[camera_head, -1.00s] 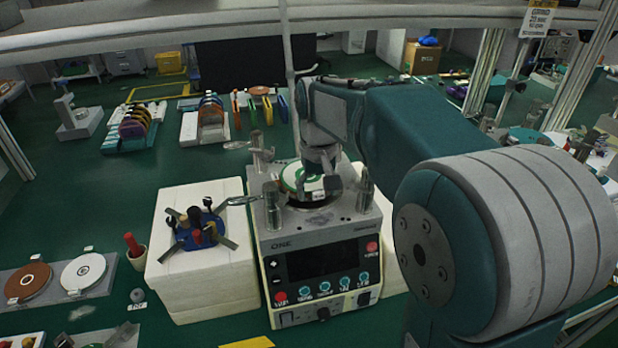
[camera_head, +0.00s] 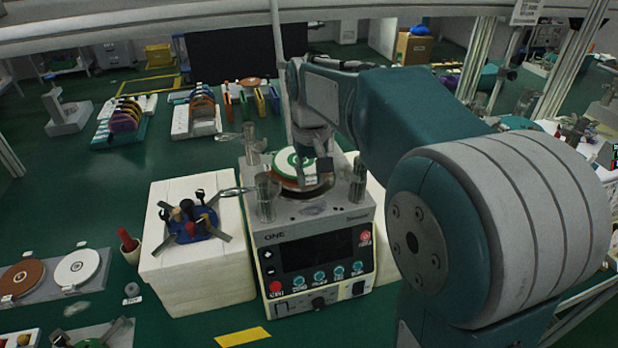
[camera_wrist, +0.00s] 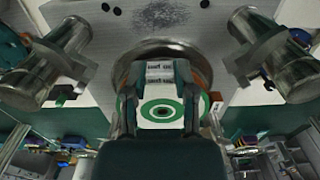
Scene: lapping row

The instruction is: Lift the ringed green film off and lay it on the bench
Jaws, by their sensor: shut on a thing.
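The green film (camera_head: 287,160), a disc with white and green rings, is at the lapping machine's round platen (camera_head: 318,191). In the head view a brown rim shows below the film, which appears raised a little above the platen. My gripper (camera_head: 313,180) is at the film's right side. In the wrist view the film (camera_wrist: 161,110) and its white printed tab (camera_wrist: 160,72) lie between the two fingers of my gripper (camera_wrist: 158,100), shut on the film. The fingers and wrist hide part of the film. The exact contact is unclear.
Metal posts (camera_head: 267,195) stand on the machine around the platen, close to my gripper. A blue fixture (camera_head: 188,220) sits on a white block to the left. A brown disc (camera_head: 25,279) and a white disc (camera_head: 77,267) lie on a grey tray. Green bench (camera_head: 120,200) is clear behind.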

